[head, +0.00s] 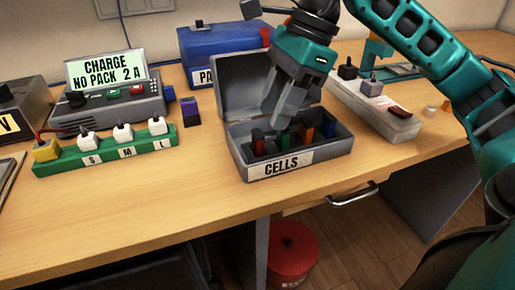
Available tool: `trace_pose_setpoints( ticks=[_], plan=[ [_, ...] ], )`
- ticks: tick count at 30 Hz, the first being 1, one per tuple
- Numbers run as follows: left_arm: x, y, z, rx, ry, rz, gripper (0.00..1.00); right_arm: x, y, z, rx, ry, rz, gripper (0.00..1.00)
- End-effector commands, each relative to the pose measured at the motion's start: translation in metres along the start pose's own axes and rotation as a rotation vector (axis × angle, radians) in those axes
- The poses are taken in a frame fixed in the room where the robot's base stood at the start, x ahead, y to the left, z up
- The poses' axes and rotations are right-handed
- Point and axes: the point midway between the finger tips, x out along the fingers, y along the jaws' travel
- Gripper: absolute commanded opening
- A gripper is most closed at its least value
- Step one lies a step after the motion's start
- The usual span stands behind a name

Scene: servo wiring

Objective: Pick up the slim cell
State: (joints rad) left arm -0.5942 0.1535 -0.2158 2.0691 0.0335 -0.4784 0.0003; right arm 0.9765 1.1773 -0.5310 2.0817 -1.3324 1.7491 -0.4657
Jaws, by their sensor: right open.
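The grey cell box (242,158), labelled CELLS, stands with its lid up near the table's front edge. Several upright cells are in it: a dark red one (257,141), a green one (283,140), an orange one (306,131) and a blue one (327,128). I cannot tell for sure which is the slim cell. My right gripper (283,118) points down over the box, its fingers just above the green cell and partly hiding the cells behind. It is open with nothing seen in it. My left gripper is not in view.
A charger (115,108) showing "NO PACK 2 A" and a green strip (105,150) with S, M, L plugs are at left. A purple block (191,112) stands between them and the box. A pale switch block (375,108) is at right. The front tabletop is clear.

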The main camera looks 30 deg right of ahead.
Motion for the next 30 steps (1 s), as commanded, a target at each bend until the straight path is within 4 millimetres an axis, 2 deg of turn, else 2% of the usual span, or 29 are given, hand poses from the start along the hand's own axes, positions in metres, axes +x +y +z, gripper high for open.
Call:
trace_pose_setpoints(
  ticks=[5, 12, 21, 23, 30],
  plan=[
    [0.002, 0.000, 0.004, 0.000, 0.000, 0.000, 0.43, 0.016, 0.000, 0.001, -0.001, 0.000, 0.002, 0.40],
    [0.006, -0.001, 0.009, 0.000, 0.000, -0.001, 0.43, 0.051, -0.002, 0.004, -0.001, 0.000, 0.003, 0.40],
    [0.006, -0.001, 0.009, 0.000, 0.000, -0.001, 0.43, 0.055, -0.003, 0.004, 0.000, -0.001, 0.000, 0.40],
    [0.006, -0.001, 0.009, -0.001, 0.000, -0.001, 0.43, 0.055, -0.003, 0.004, -0.001, -0.001, 0.000, 0.37],
    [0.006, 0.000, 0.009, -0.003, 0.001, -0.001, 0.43, 0.055, -0.003, 0.004, 0.000, -0.001, 0.000, 0.14]
  ],
)
